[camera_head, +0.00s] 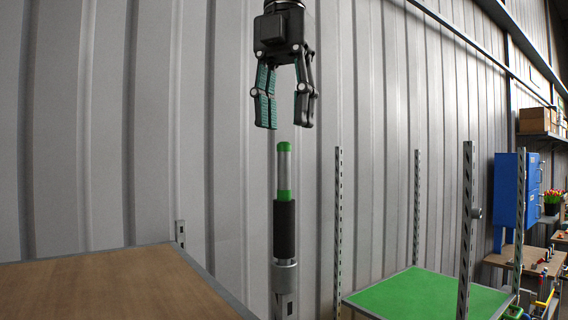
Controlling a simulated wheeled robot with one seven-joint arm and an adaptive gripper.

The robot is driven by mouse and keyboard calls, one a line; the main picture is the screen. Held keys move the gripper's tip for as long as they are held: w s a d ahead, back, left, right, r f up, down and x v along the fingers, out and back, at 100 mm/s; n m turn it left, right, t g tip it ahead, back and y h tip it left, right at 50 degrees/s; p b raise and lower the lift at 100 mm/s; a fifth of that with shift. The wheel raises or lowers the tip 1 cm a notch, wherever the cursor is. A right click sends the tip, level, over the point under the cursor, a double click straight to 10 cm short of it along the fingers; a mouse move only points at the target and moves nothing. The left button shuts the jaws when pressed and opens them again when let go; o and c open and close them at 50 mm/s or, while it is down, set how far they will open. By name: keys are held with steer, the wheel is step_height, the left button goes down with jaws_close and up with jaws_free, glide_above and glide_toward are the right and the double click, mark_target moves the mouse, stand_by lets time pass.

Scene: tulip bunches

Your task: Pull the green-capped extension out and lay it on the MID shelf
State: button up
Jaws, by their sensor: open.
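The green-capped extension (284,170) stands upright, a silver tube with a green cap on top and a green ring lower down. Its lower end sits in a black sleeve (284,228) on a metal post. My gripper (288,127) points down above the cap, open and empty, with a small gap between fingertips and cap in the picture. A green shelf (428,292) is at lower right between perforated metal uprights. I cannot tell whether it is the MID shelf; no label shows.
A wooden tabletop (105,285) at lower left is bare. Perforated uprights (338,230) rise around the green shelf, whose surface is clear. A corrugated metal wall stands behind. A blue cabinet (508,195) and cluttered benches are far right.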

mark_target(284, 169)
steer(key=s+f+p, duration=0.1)
steer(key=s+f, duration=0.2)
steer(key=s, duration=0.3)
steer(key=w+f, duration=0.3)
steer(key=w, duration=0.2)
steer(key=w+f, duration=0.2)
steer(key=w, duration=0.1)
steer(key=shift+w+f+p, duration=0.15)
steer(key=shift+f+p, duration=0.15)
steer(key=shift+p, duration=0.1)
steer(key=s, duration=0.2)
steer(key=s+r, duration=0.1)
steer(key=s, duration=0.3)
steer(key=shift+s+r, duration=0.15)
steer(key=shift+r, duration=0.1)
steer(key=c, duration=0.4)
steer(key=shift+s+r, duration=0.15)
steer(key=shift+s, duration=0.15)
steer(key=c, duration=0.4)
steer(key=w, duration=0.1)
steer(key=w+f, duration=0.1)
steer(key=w, duration=0.2)
steer(key=shift+a+f, duration=0.15)
steer(key=shift+f, duration=0.2)
jaws_close()
steer(key=shift+w+f, duration=0.1)
steer(key=shift+w, duration=0.05)
steer(key=shift+s+r, duration=0.2)
steer(key=shift+s, duration=0.4)
steer(key=shift+w, duration=0.15)
